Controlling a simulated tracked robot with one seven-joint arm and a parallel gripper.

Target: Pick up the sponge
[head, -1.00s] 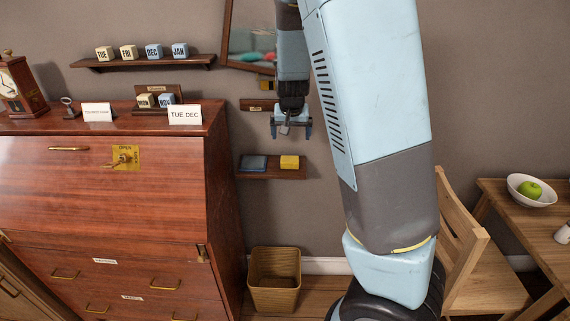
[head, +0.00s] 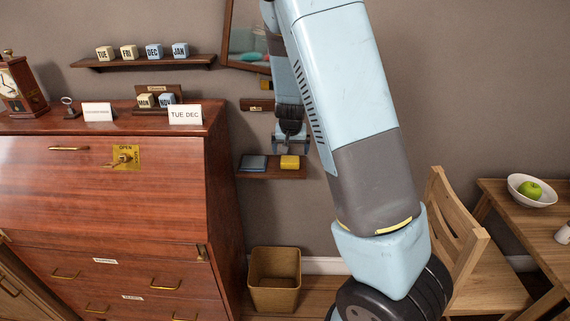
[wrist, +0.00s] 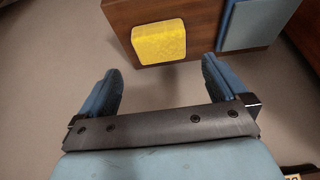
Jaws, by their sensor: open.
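The yellow sponge (head: 289,162) lies on the small wooden wall shelf (head: 268,174), near its right end. It also shows in the wrist view (wrist: 158,42), beyond the fingertips and roughly centred between them. My gripper (head: 291,150) is just above the sponge in the head view and overlaps the view toward it. In the wrist view my gripper (wrist: 160,78) has its two blue fingers wide apart with nothing between them. I see no contact with the sponge.
A blue-grey flat item (head: 253,162) lies left of the sponge on the same shelf. The wooden desk (head: 110,180) stands close on the left. A wicker bin (head: 274,280) is on the floor below. A chair (head: 465,250) stands at the right.

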